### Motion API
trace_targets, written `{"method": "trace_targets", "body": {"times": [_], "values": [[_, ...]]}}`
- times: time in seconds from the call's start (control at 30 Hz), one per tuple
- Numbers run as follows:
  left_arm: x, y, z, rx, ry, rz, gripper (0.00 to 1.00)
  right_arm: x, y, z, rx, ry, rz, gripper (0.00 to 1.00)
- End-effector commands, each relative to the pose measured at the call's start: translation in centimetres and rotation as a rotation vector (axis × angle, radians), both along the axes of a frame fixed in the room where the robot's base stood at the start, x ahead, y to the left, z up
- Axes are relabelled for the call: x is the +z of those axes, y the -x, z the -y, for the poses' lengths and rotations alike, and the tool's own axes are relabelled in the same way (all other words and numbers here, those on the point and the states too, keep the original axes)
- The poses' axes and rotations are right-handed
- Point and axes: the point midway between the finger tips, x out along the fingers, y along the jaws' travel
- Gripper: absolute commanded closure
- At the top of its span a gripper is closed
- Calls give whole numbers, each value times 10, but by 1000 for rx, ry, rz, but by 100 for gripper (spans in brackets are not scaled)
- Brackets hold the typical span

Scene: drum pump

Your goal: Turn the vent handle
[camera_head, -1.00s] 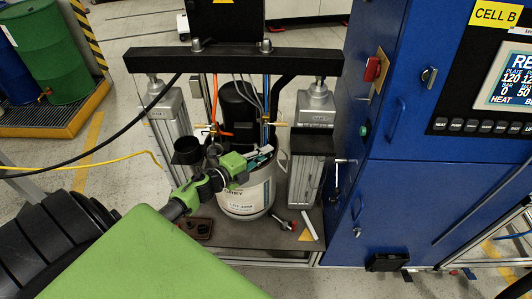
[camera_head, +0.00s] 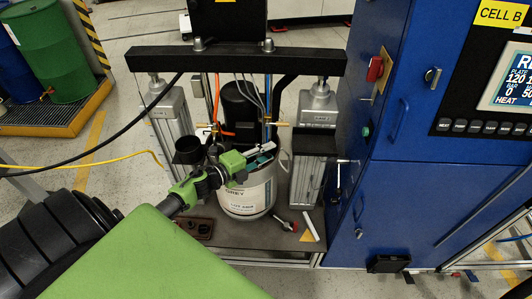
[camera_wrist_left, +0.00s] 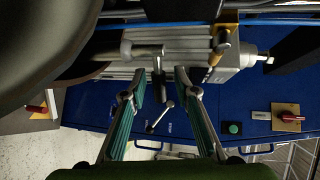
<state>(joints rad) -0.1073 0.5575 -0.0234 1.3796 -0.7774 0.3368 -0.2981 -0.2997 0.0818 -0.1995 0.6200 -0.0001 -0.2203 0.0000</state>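My left gripper (camera_head: 266,153) is over the rim of the white pail (camera_head: 247,196), in front of the black pump cylinder (camera_head: 238,106). In the left wrist view its two teal-padded fingers (camera_wrist_left: 160,78) are spread open. A grey bar with a dark downward stem, which looks like the vent handle (camera_wrist_left: 146,51), shows at the fingertips; the stem is in the gap between them. I cannot tell whether either finger touches it. In the head view the gripper hides this handle. My right gripper is not in view.
Grey columns (camera_head: 314,107) flank the pail under a black crossbar (camera_head: 236,60). The blue cabinet (camera_head: 440,190) stands at right, with a small lever (camera_wrist_left: 160,116) showing beyond the fingers. Hoses hang around the pump. A red-handled valve (camera_head: 286,225) lies on the base plate.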

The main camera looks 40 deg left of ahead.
Motion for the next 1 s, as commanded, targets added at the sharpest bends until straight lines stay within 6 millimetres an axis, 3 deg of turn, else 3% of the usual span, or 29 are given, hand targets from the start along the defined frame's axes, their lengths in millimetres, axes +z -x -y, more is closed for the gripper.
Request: {"method": "trace_targets", "body": {"times": [0.27, 0.73, 1.0], "values": [[1, 18, -5, 0, 0, -4, 72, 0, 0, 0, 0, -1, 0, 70], [18, 99, -25, -1, 1, -3, 72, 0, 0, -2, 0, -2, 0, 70], [23, 113, -29, 0, 0, -1, 72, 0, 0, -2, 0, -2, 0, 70]]}}
